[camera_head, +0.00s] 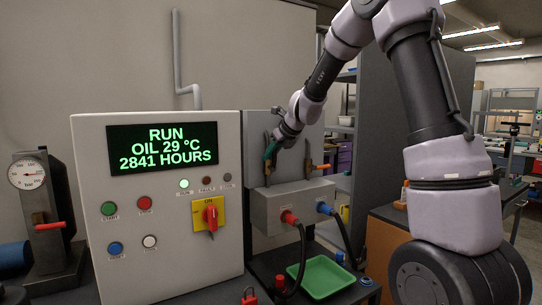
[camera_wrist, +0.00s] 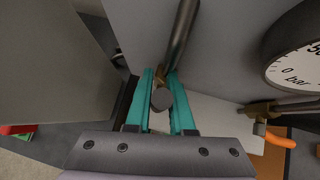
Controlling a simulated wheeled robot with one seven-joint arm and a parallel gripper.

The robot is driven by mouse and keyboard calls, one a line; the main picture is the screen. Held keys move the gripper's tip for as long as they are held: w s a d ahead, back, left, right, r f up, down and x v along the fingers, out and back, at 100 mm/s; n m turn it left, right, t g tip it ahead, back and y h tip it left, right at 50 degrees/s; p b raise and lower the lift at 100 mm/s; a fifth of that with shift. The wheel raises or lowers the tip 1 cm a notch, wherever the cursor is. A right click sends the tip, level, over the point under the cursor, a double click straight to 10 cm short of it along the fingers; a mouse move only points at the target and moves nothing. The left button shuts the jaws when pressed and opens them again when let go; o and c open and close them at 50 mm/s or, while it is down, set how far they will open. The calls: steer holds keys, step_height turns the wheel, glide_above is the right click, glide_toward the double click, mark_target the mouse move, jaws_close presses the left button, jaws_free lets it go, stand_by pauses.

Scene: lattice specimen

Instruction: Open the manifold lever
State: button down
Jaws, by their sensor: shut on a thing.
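The manifold is a grey panel and box (camera_head: 290,205) with two upright pipes and brass valves. My gripper (camera_head: 270,153), with teal fingers, is at the left valve in the head view. In the wrist view my gripper (camera_wrist: 164,78) is closed around a dark, round-ended lever (camera_wrist: 162,99), seen nearly end-on in front of a brass fitting and a dark pipe (camera_wrist: 183,35). The head view hides this lever behind the fingers. The right valve has an orange lever (camera_head: 323,166) pointing right; it also shows in the wrist view (camera_wrist: 275,139).
A pressure gauge (camera_wrist: 300,58) is close on the right in the wrist view. A control cabinet (camera_head: 90,190) with a lit RUN display stands left of the manifold. Red and blue hose connectors (camera_head: 290,217) project below. A green tray (camera_head: 321,277) lies in front.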

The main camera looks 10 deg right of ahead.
steer(key=shift+s+f, duration=0.1)
steer(key=shift+f, duration=0.1)
steer(key=c, duration=0.8)
jaws_free()
steer(key=shift+r, duration=0.1)
steer(key=v, duration=1)
steer(key=shift+s+d+r, duration=0.1)
steer(key=shift+s+r, duration=0.05)
steer(key=shift+r, duration=0.15)
